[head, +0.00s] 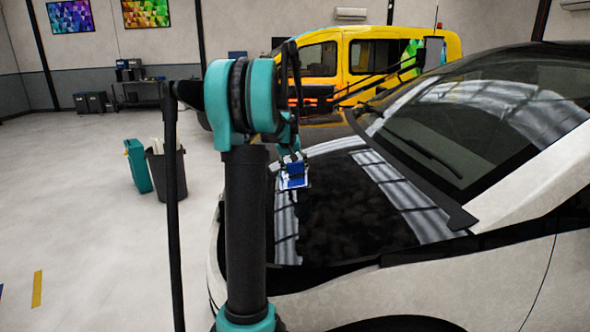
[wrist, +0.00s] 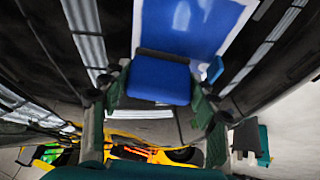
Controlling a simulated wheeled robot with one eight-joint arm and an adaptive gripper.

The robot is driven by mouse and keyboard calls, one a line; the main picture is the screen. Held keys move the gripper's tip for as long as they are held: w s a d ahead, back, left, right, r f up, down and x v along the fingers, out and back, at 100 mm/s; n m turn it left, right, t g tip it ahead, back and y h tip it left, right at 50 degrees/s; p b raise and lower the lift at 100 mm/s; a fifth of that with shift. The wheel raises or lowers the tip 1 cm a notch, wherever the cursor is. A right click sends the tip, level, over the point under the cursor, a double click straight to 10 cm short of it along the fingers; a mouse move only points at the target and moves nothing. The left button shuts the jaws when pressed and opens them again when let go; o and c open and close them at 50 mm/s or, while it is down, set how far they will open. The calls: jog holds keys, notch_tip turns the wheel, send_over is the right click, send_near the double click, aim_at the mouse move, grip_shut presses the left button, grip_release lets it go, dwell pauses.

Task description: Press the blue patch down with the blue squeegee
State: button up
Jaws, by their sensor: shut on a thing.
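The blue squeegee (wrist: 158,82) is a blue block with a dark strip along its far edge. My gripper (wrist: 157,92) holds it between its two fingers in the wrist view. The blue patch (wrist: 192,22), with a pale border, lies beyond the dark strip; the squeegee hides part of it. I cannot tell whether the strip touches it. In the head view, my gripper (head: 289,160) is low over the black hood, with a small blue and white area below it (head: 293,178). Squeegee and patch are hard to separate there. A small blue piece (wrist: 215,69) shows right of the squeegee.
The white car's glossy black hood (head: 350,215) spreads around my gripper, with the windshield (head: 450,130) behind to the right. A yellow van (head: 370,65) stands farther back. A dark bin (head: 165,172) and a teal container (head: 138,166) stand on the open floor at left.

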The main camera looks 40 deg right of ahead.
jog(key=shift+w+d, duration=0.2)
dwell(0.3)
jog(key=shift+w+d+r, duration=0.1)
jog(key=shift+w+d, duration=0.65)
jog(key=shift+w, duration=0.05)
jog(key=shift+w+d, duration=0.1)
jog(key=shift+w, duration=0.05)
jog(key=shift+w+d, duration=0.65)
jog(key=shift+r, duration=0.1)
jog(key=shift+w+d, duration=0.6)
jog(key=shift+w, duration=0.05)
jog(key=shift+r, duration=0.15)
